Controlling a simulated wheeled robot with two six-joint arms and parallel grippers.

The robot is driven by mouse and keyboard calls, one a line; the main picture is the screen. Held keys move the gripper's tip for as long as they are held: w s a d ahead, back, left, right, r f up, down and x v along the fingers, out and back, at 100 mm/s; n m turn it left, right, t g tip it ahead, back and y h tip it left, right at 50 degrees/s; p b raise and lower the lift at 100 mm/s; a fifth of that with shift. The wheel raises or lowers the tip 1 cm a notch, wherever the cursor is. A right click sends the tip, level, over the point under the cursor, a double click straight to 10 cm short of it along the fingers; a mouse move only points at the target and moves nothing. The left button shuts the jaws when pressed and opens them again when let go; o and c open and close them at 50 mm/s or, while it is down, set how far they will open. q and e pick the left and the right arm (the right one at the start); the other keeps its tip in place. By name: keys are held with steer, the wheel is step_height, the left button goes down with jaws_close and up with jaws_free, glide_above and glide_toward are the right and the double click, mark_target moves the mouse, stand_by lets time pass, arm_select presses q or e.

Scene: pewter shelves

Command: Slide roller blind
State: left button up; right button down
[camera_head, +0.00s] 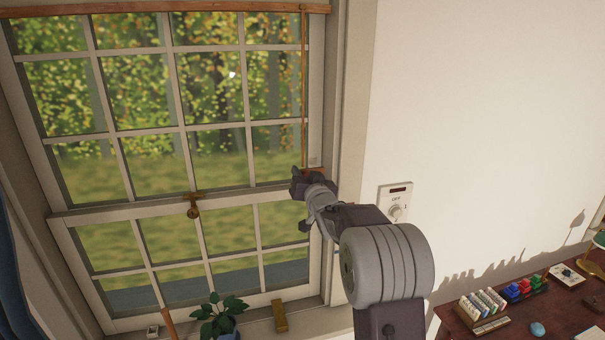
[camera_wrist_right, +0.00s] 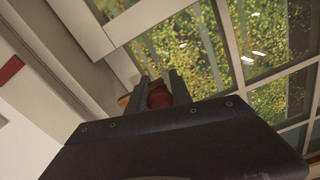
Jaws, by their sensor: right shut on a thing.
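The roller blind (camera_head: 170,8) shows as a narrow orange-brown strip along the top of the window. A thin orange-brown cord (camera_head: 304,95) hangs from its right end, down the right side of the panes. My right gripper (camera_head: 299,180) is at the cord's lower end, in front of the right window frame. In the right wrist view, my right gripper (camera_wrist_right: 160,92) is shut on a reddish-brown pull knob (camera_wrist_right: 160,97) between its two fingers. The gripper hides part of the knob. My left gripper is not in view.
The sash window (camera_head: 120,210) has a brass latch (camera_head: 193,207) at its middle rail. A potted plant (camera_head: 219,317) and a brass-coloured block (camera_head: 280,316) stand on the sill. A wall dial (camera_head: 396,206) is right of the window. A cluttered desk (camera_head: 515,322) stands lower right.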

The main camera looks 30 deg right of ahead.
step_height(320, 180, down, 11)
steer(key=b, duration=0.8)
steer(key=shift+f, duration=0.1)
steer(key=c, duration=1.1)
jaws_free()
steer(key=shift+c, duration=0.2)
steer(key=shift+s, duration=0.1)
steer(key=b+v, duration=0.3)
steer(key=v, duration=0.6)
